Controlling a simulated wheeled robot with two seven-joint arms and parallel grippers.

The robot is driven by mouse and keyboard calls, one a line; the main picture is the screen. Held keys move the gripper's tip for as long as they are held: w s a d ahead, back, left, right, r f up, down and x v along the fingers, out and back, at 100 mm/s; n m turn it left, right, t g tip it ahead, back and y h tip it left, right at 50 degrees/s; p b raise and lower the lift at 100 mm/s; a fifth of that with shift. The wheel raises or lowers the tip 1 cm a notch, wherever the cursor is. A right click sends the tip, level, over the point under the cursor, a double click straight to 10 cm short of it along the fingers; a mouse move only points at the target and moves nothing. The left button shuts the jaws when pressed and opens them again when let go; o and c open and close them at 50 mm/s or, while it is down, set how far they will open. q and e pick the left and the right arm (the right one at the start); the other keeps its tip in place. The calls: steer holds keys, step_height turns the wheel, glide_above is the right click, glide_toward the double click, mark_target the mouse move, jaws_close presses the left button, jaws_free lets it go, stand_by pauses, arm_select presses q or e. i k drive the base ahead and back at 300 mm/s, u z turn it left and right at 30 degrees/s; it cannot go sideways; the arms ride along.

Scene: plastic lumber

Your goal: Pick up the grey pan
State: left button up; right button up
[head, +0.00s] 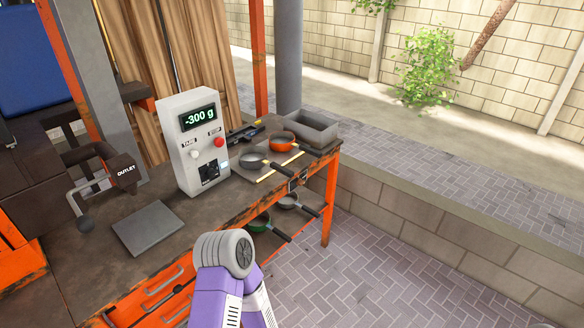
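A grey pan (252,160) sits on the workbench top at the right end, on a flat board or mat, its handle pointing right and down. An orange pan (281,142) sits just behind it. On the shelf below are a second greyish pan (288,201) and a green pan (259,223), both partly hidden under the bench top. One of my purple arms shows at the bottom centre, with a grey rounded joint, but no fingers show. Neither gripper is in view.
A white scale display (193,144) reading -300 g stands on the orange-framed workbench (110,265), with a flat grey plate (148,228) in front. A grey tray (305,127) is behind the pans. Clear brick paving lies right of the bench, before a low wall (440,225).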

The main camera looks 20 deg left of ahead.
mark_target(254, 157)
steer(key=z, duration=0.45)
steer(key=i, duration=1.15)
steer(key=u, duration=0.6)
steer(key=i, duration=0.95)
steer(key=u, duration=1)
